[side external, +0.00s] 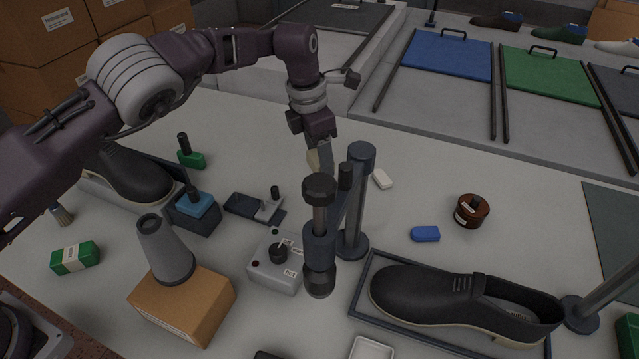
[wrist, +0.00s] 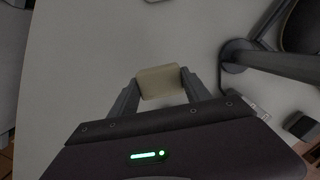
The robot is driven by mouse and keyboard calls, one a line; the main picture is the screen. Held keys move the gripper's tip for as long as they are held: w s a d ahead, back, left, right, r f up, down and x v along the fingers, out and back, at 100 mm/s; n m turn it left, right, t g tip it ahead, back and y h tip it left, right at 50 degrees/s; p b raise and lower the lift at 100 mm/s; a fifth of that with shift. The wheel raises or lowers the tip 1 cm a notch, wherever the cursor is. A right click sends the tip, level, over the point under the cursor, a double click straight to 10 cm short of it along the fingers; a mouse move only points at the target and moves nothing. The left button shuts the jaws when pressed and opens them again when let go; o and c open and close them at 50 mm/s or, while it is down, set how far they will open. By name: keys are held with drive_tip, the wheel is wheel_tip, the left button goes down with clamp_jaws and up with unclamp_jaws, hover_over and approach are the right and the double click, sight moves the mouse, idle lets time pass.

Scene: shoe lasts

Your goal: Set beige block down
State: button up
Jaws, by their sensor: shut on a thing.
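The beige block (side external: 313,160) is between the fingers of my gripper (side external: 321,162), behind the dark post in the side view. The wrist view shows the pale block (wrist: 160,82) clearly, with a finger of my gripper (wrist: 160,85) pressed to each side. The gripper is shut on it. The block is over the light grey tabletop (side external: 420,200); whether its underside touches the table cannot be told. The lower finger area is partly hidden by the post in the side view.
A dark post stand (side external: 354,200) rises close to the gripper. A blue piece (side external: 425,234) and a brown round tin (side external: 471,210) lie further right. A grey switch box (side external: 277,262) stands in front.

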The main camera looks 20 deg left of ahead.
sight(315, 157)
wheel_tip(315, 157, down, 6)
drive_tip(key=shift+f, duration=0.25)
drive_tip(key=shift+f, duration=0.1)
drive_tip(key=o, duration=1.5)
drive_tip(key=shift+o, duration=0.2)
drive_tip(key=r, duration=0.4)
drive_tip(key=s+a+r, duration=0.1)
drive_tip(key=r, duration=0.7)
drive_tip(key=shift+s+a, duration=0.15)
drive_tip(key=shift+a, duration=0.05)
